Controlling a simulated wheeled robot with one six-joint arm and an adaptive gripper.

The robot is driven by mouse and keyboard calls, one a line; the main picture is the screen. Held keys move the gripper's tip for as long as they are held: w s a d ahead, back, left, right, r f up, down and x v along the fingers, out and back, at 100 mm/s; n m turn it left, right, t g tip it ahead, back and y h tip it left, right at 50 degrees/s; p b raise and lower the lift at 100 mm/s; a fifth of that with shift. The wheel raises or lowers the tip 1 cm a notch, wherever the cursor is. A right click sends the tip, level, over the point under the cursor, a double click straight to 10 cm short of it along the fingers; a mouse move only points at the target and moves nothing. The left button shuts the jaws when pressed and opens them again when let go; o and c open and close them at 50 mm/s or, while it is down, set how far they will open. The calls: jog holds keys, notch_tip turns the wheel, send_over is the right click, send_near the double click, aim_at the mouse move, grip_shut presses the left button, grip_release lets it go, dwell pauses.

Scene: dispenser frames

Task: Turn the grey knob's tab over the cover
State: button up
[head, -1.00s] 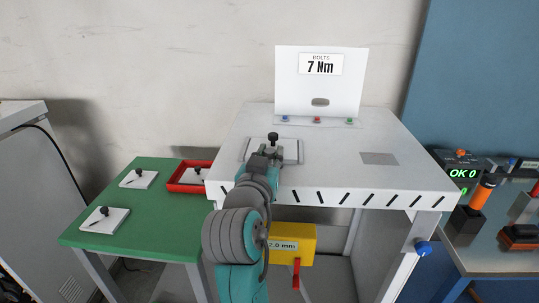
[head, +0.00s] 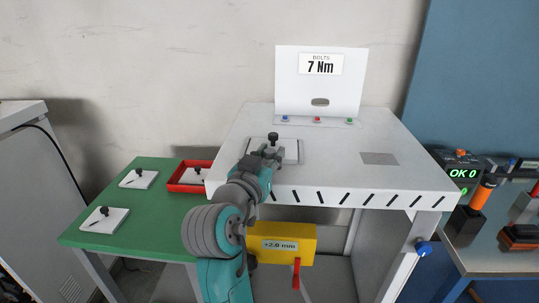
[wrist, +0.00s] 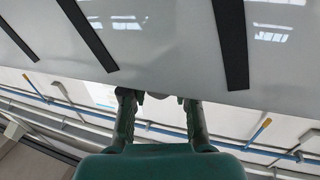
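The cover is probably the pale plate (head: 292,152) with a dark rim, lying near the front of the white table; a black knob (head: 273,136) stands on it. My gripper (head: 271,154) is at the plate's front side, near the table's front edge, and hides part of the plate. In the wrist view my gripper (wrist: 158,98) has its two fingers apart, below a pale surface with black slots. A small pale round part shows near the right fingertip; I cannot tell whether it is the grey knob. No grey knob or tab is clear in the head view.
A white table (head: 330,185) has black slots along its front and a 7 Nm sign board (head: 318,90) behind. A yellow box (head: 285,235) with a red lever hangs below. A green table (head: 130,222) with plates and a red tray (head: 178,187) stands left.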

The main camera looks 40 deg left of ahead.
jog(key=shift+o, duration=1.4)
jog(key=v, duration=0.7)
jog(key=shift+s, duration=0.25)
